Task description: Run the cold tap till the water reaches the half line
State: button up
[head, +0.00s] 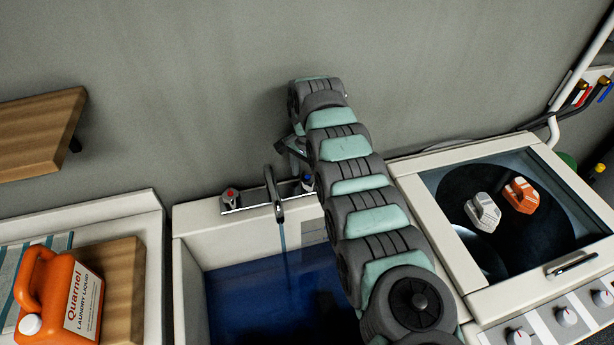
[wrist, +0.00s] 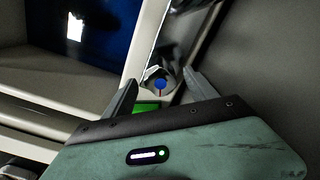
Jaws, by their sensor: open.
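The cold tap knob has a blue cap and shows in the head view (head: 308,182) beside my arm and in the wrist view (wrist: 160,84). My gripper (wrist: 161,82) is open, its fingers on either side of the knob; I cannot tell whether they touch it. In the head view my arm partly hides the gripper. The spout (head: 277,200) lets a thin stream of water (head: 284,243) fall into the sink (head: 188,285). Blue water (head: 255,300) lies in the basin. Faint marks show on the basin's back wall, too small to read, and my arm hides the basin's right side.
The red-marked tap (head: 230,197) stands left of the spout. An orange laundry liquid jug (head: 55,300) stands at left by a wooden board (head: 122,290). A wooden shelf (head: 40,130) is on the wall. A machine with a glazed lid (head: 440,165) stands at right, with grey and orange pieces on it.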

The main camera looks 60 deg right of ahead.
jog(key=shift+f, duration=0.85)
jog(key=shift+c, duration=0.3)
jog(key=c, duration=1.3)
